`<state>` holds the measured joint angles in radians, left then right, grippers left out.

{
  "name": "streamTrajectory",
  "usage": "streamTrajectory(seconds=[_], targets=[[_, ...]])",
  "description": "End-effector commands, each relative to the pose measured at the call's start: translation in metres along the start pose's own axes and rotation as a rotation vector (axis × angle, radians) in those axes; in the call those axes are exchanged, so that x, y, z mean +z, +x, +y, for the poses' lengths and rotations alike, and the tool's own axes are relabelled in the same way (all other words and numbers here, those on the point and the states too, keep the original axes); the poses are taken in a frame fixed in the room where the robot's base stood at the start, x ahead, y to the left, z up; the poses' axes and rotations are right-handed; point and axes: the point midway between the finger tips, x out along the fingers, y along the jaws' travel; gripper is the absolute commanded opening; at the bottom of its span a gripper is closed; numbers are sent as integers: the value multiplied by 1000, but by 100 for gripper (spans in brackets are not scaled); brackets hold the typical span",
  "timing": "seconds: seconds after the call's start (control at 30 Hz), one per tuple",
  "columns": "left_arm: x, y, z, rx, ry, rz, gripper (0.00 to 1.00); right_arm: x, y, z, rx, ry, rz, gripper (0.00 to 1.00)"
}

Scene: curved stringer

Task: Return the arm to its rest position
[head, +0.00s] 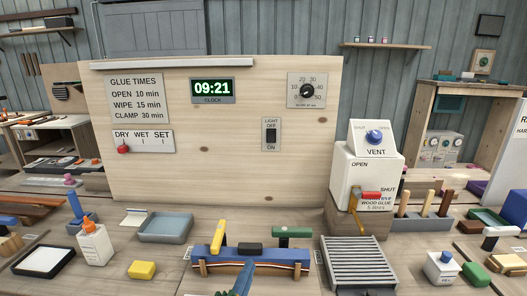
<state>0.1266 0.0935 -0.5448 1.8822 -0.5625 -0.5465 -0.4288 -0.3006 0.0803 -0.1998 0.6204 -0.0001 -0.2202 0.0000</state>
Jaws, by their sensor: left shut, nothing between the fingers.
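My right gripper is not in view.
A wooden panel (200,180) with clock and dials stands behind. Left are a glue bottle (94,244), yellow block (142,270) and grey tray (166,227). Right are a ribbed rack (358,262), white glue dispenser (362,172) with red-tipped lever, and small bottle (441,267).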

Motion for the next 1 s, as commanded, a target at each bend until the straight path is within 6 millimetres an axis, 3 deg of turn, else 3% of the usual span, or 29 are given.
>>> streamTrajectory(seconds=[0.03, 0.1, 0.2, 0.4, 0.63, 1.0], targets=[[37, -20, 19, 78, -156, -141, 0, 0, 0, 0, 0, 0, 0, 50], [77, -50, 44, 172, -342, -318, 0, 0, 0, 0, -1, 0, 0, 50], [112, -94, 74, 277, -535, -518, 0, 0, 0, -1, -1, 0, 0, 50], [144, -179, 115, 433, -788, -826, 0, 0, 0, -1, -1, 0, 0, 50], [150, -268, 139, 574, -968, -1118, 0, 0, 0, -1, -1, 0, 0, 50], [199, -264, 240, 633, -957, -1183, 0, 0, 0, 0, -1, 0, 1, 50]])
